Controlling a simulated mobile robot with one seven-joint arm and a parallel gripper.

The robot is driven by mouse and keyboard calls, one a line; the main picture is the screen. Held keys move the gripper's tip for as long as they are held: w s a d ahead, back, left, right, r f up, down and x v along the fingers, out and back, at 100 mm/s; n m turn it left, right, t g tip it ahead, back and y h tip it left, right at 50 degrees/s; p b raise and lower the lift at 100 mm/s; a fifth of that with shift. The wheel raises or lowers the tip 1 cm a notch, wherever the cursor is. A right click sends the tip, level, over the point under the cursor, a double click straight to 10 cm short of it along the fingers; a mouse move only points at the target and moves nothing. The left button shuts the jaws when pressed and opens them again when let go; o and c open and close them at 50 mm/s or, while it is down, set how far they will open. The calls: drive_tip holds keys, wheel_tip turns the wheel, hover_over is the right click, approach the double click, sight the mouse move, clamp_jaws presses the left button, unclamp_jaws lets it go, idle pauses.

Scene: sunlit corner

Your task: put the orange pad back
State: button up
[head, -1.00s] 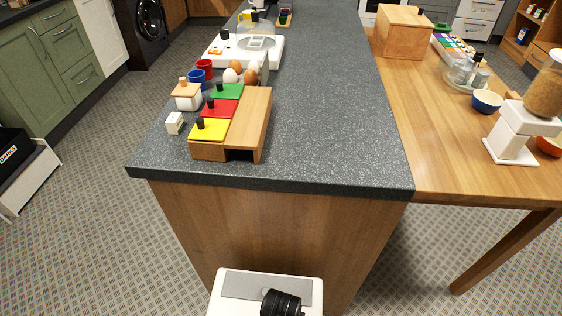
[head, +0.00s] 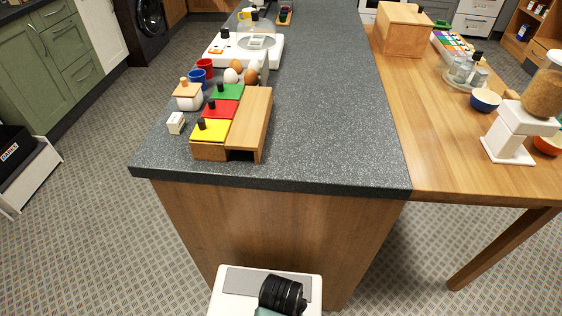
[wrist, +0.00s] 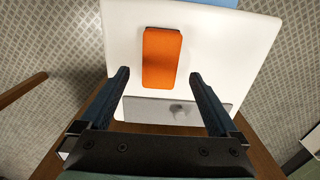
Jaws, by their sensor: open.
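The orange pad (wrist: 162,58) is a small rounded block lying on a white surface (wrist: 235,60), apparently the top of my own base, in the wrist view. It is not visible in the head view. My gripper (wrist: 159,76) is open, with its two dark fingers spread to the left and right of the pad's near part in the picture. Nothing is between the fingers in their grip, and I cannot tell the height above the pad. A grey panel (wrist: 170,110) lies on the white surface nearer the gripper.
The dark speckled counter (head: 330,130) stands ahead, with a wooden box with yellow, red and green lids (head: 211,131) near its left front corner. A small white-and-wood pot (head: 188,97) is beside it. Much of the counter's right half is clear. A wooden table (head: 440,140) adjoins right.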

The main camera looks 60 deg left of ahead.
wheel_tip(320, 180, up, 6)
drive_tip(key=p, duration=0.1)
drive_tip(key=shift+r, duration=0.2)
